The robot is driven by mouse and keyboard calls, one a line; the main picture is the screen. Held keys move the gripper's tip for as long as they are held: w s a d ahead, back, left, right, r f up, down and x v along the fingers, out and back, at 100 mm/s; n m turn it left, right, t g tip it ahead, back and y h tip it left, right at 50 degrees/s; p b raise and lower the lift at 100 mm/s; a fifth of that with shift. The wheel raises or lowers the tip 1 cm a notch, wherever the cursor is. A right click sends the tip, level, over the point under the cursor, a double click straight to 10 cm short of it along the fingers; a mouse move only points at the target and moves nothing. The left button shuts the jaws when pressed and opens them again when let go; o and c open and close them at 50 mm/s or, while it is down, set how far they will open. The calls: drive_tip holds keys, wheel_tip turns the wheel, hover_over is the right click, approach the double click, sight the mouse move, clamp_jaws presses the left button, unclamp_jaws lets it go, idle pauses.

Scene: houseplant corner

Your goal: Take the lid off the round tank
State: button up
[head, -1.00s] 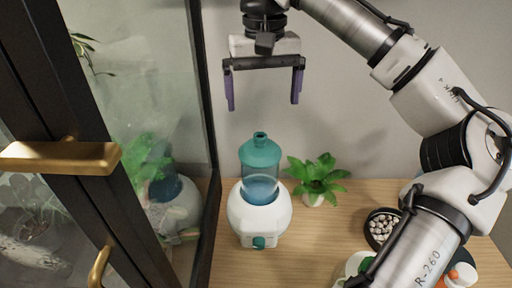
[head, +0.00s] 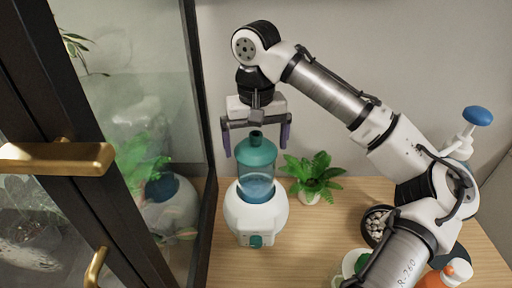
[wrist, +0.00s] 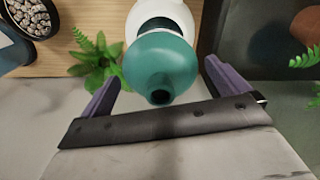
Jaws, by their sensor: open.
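The round tank is a white rounded body (head: 256,219) with a clear part holding blue liquid (head: 256,187). A teal domed lid (head: 256,158) with a short dark-mouthed neck sits upright on top. My gripper (head: 256,149) is open above the tank, its two purple fingers on either side of the lid's upper part. In the wrist view the teal lid (wrist: 160,62) lies between the spread fingers, with visible gaps on both sides, and its neck faces the camera. The white body partly shows behind it (wrist: 160,14).
A green potted plant (head: 313,176) stands close to the tank's right. A dark bowl of pebbles (head: 376,225) and an orange bottle with a white cap (head: 446,277) are farther right. A dark-framed glass cabinet with a brass handle (head: 55,158) rises at left. A blue-topped white object (head: 478,116) is at far right.

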drive_tip(key=c, duration=0.8)
